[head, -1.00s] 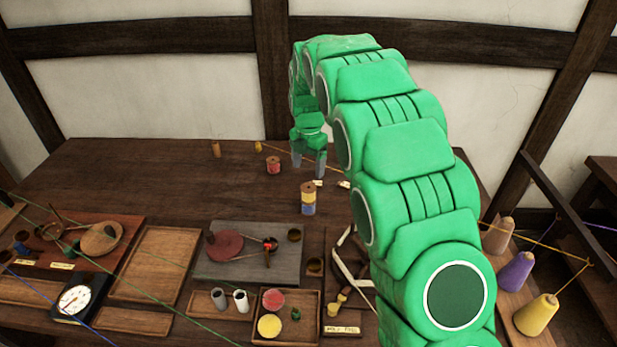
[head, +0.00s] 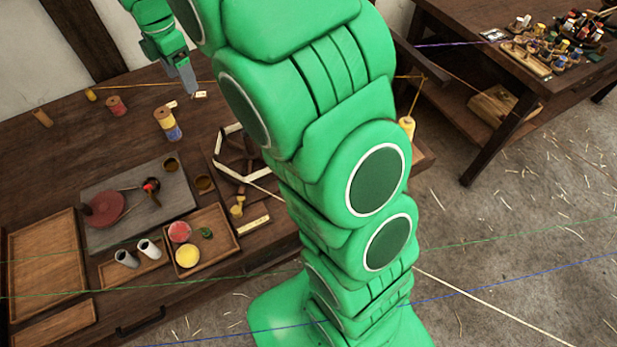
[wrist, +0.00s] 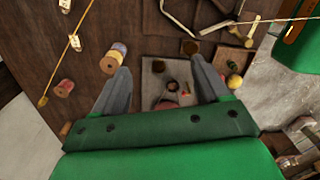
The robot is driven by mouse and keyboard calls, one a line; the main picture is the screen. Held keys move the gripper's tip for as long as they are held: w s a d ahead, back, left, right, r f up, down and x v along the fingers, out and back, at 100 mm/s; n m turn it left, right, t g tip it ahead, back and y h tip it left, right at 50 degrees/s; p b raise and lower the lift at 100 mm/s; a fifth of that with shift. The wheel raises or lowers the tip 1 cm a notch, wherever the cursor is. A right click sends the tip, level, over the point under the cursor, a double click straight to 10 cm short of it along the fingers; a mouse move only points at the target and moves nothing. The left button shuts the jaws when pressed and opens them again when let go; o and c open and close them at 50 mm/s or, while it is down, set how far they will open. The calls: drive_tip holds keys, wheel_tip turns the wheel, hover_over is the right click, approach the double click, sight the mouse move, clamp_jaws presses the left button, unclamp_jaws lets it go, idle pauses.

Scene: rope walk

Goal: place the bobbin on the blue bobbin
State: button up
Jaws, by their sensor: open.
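A bobbin with yellow thread and wooden ends (head: 163,114) stands upright on the blue bobbin (head: 173,133), near the back right of the workbench. In the wrist view the stack shows from above, with the yellow bobbin's wooden end (wrist: 109,65) nearest me and the blue thread (wrist: 120,48) beyond. My gripper (head: 187,80) is open and empty, above and behind the stack in the head view. In the wrist view my gripper (wrist: 160,68) has the stack beside its left finger, apart from it as far as I can tell.
A red bobbin (head: 117,106), a small yellow one (head: 90,95) and a brown one (head: 42,118) stand to the left. A grey slab (head: 110,225), trays (head: 222,222) and a wooden frame (head: 215,165) lie in front. Coloured threads cross the space. Another table (head: 460,100) stands right.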

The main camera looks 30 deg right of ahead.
drive_tip(key=s+d+r+m, duration=0.2)
drive_tip(key=s+d+m, duration=0.3)
drive_tip(key=s, duration=0.5)
drive_tip(key=s+d+r+m, duration=0.25)
drive_tip(key=s+m, duration=0.35)
drive_tip(key=s, duration=0.4)
drive_tip(key=s+d+f+m, duration=0.1)
drive_tip(key=s+m, duration=0.4)
drive_tip(key=s, duration=0.4)
drive_tip(key=s+d+f+m+g, duration=0.1)
drive_tip(key=s+m, duration=0.4)
drive_tip(key=s, duration=0.5)
drive_tip(key=shift+d+f, duration=0.35)
drive_tip(key=shift+d, duration=0.3)
